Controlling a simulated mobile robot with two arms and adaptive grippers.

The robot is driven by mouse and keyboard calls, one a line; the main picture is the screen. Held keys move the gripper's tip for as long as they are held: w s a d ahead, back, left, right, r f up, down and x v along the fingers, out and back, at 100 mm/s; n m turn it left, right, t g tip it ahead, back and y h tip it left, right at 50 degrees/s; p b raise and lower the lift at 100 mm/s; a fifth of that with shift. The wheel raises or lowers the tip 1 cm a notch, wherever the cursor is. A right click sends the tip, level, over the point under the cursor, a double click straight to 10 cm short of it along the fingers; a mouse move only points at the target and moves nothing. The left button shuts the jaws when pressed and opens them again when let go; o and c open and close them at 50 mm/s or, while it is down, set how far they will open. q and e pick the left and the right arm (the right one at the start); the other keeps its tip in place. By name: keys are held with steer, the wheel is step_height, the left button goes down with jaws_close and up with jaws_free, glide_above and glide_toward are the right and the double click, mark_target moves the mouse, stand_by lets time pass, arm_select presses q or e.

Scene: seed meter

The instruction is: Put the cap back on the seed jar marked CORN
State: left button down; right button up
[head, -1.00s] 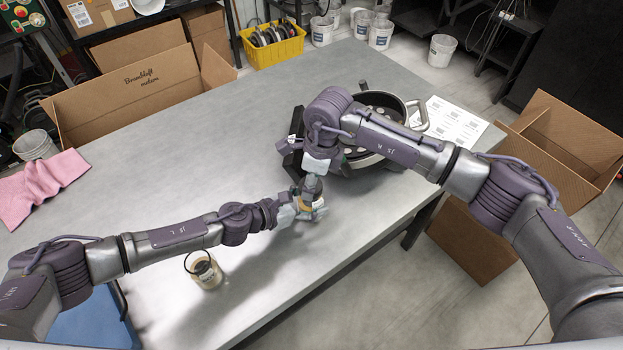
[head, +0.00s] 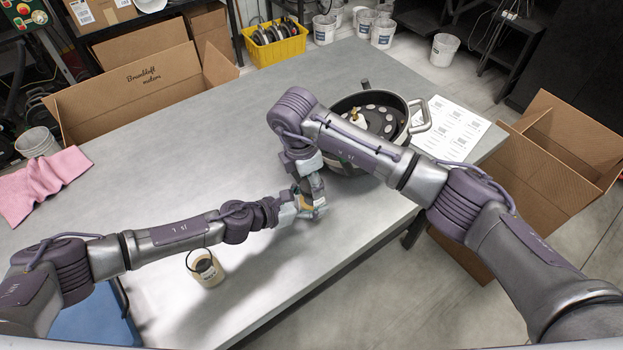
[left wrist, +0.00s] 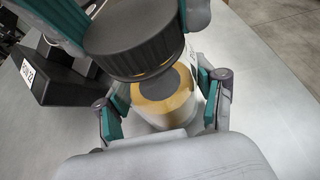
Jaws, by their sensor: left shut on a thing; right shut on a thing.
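My left gripper (head: 306,206) is shut on a seed jar. In the left wrist view its teal-padded fingers (left wrist: 164,104) grip both sides of the pale jar (left wrist: 150,107), which has a yellowish top and a dark round patch. No readable marking shows on it. My right gripper (head: 311,183) is shut on a dark ribbed cap (left wrist: 135,40), with teal fingers at the cap's sides in the left wrist view. The cap is over the jar's top and covers part of it; I cannot tell whether they touch. In the head view the hands hide most of both.
A second labelled jar (head: 208,271) with a dark wire loop stands on the grey table (head: 190,130). The black seed meter pot (head: 400,103) and paper sheets (head: 450,125) are behind my right arm. A black labelled box (left wrist: 72,82) is near. A pink cloth (head: 42,183) lies left.

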steer(key=m, duration=0.5)
steer(key=shift+w+g, duration=0.1)
steer(key=shift+g, duration=0.3)
arm_select(q)
steer(key=shift+s, duration=0.1)
arm_select(e)
steer(key=o, duration=0.8)
steer(key=shift+c, duration=0.2)
steer(key=shift+r, duration=2.25)
steer(key=shift+c, duration=0.4)
